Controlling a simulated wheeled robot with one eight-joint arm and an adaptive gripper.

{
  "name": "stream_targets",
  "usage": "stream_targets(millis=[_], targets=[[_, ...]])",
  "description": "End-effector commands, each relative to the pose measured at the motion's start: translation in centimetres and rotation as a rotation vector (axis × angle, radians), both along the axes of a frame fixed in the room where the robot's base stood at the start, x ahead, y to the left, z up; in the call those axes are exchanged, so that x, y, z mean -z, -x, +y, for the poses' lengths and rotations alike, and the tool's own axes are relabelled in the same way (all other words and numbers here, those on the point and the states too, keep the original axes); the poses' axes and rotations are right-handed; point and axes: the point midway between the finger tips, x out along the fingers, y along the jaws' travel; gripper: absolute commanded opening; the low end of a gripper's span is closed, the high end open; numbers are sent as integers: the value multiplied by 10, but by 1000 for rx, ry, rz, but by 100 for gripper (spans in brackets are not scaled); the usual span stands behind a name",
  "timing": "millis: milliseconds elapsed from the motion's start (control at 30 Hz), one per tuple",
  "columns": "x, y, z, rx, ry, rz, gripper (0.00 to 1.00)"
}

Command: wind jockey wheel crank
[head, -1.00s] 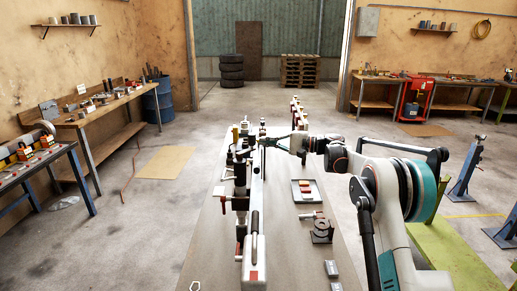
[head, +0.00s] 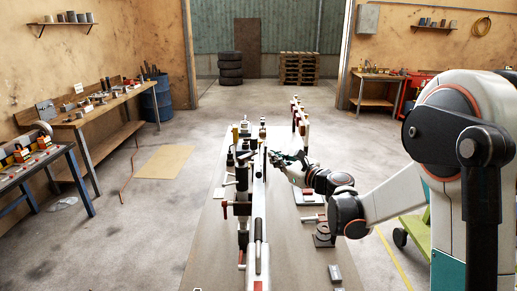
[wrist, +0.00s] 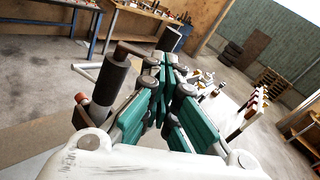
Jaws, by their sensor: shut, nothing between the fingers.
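The jockey wheel (head: 242,180) stands upright on the left side of the long bench in the head view, with a dark top. In the wrist view its dark tube (wrist: 110,78) is close on the left. My gripper (head: 272,156) is just right of the jockey wheel in the head view. In the wrist view my gripper (wrist: 164,70) has its teal fingers shut and empty.
A pale drawbar (head: 260,200) runs along the bench (head: 290,262). A row of red and white posts (head: 299,118) stands at its far right. A dark fixture (head: 324,235) sits under my arm. Open floor lies left of the bench.

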Motion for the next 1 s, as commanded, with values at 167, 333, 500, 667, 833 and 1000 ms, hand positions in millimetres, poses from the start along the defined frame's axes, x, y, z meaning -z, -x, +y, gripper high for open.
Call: stream_targets(millis=[167, 333, 500, 667, 833, 1000], targets=[[0, 49, -13, 123, -161, 100, 0], [1, 62, -18, 163, -217, 129, 0], [2, 48, -11, 165, -221, 132, 0], [3, 22, 3, 163, -220, 131, 0], [5, -8, 18, 163, -219, 131, 0], [6, -35, 32, 162, -218, 130, 0]])
